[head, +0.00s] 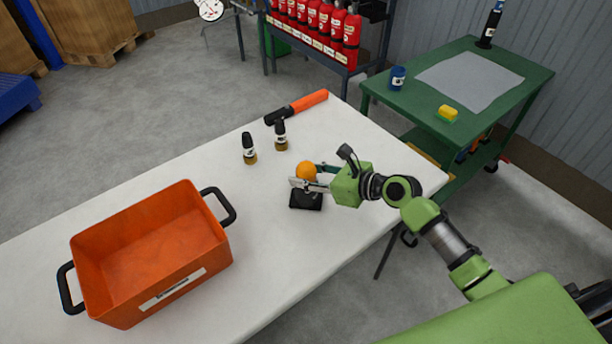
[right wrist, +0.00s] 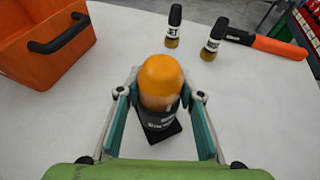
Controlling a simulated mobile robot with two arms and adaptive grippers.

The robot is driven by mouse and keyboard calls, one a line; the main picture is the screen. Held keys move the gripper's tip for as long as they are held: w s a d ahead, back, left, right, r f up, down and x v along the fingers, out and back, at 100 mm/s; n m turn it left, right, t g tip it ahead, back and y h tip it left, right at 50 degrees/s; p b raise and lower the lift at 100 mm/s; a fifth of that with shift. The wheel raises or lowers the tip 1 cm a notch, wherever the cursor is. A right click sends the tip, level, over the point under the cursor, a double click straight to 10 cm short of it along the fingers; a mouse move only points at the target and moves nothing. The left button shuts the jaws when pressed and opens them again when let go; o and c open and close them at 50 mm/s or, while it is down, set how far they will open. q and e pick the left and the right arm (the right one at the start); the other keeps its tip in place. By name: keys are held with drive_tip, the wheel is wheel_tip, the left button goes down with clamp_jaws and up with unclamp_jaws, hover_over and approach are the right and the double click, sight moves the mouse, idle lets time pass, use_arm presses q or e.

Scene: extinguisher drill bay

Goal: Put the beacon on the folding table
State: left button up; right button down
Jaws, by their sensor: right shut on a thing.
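The beacon (head: 306,170) has an orange dome on a black base. I cannot tell if the base touches the tabletop. My right gripper (head: 310,180) is shut on the beacon, reaching in from the right; its fingers also show in the wrist view (right wrist: 160,98). My left gripper is not in view.
An orange crate (head: 205,238) with black handles stands at the table's left. A green cart (head: 490,105) stands behind right. The tabletop between crate and beacon is clear.

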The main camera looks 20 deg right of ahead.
drive_tip(key=shift+f, duration=0.1)
drive_tip(key=c, duration=1.4)
unclamp_jaws()
drive_tip(key=v, duration=1.2)
drive_tip(key=shift+d, duration=0.1)
